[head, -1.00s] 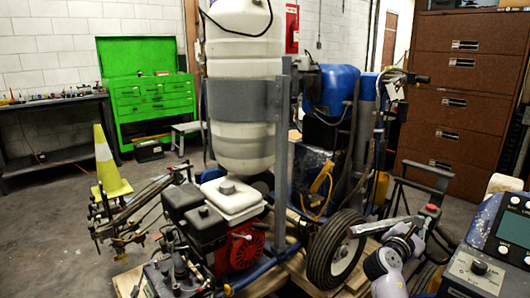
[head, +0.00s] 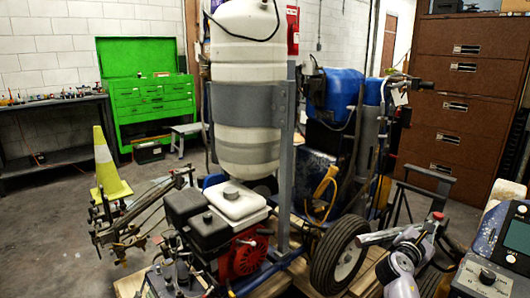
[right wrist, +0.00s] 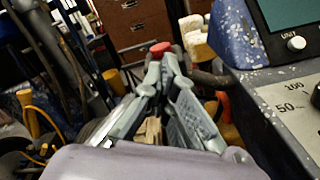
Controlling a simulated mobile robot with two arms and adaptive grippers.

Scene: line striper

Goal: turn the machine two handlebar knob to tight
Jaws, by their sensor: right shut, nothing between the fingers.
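My right gripper (head: 431,228) is low at the right of the head view, close to a red-topped part (head: 438,215) by the second machine. The right wrist view shows its two grey fingers (right wrist: 157,72) closed together and empty, with the red cap (right wrist: 160,47) just beyond their tips. I cannot tell whether they touch it. The second machine's control panel (head: 512,235) is at the right edge, with a black dial knob (head: 487,277). Which part is the handlebar knob, and how it is set, is unclear. My left gripper is not in view.
A striping machine with a white tank (head: 248,150), a red engine (head: 245,252) and a black wheel (head: 341,252) stands left of my right arm. A brown cabinet (head: 455,120) is behind. A yellow cone (head: 108,170) stands on open floor at the left.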

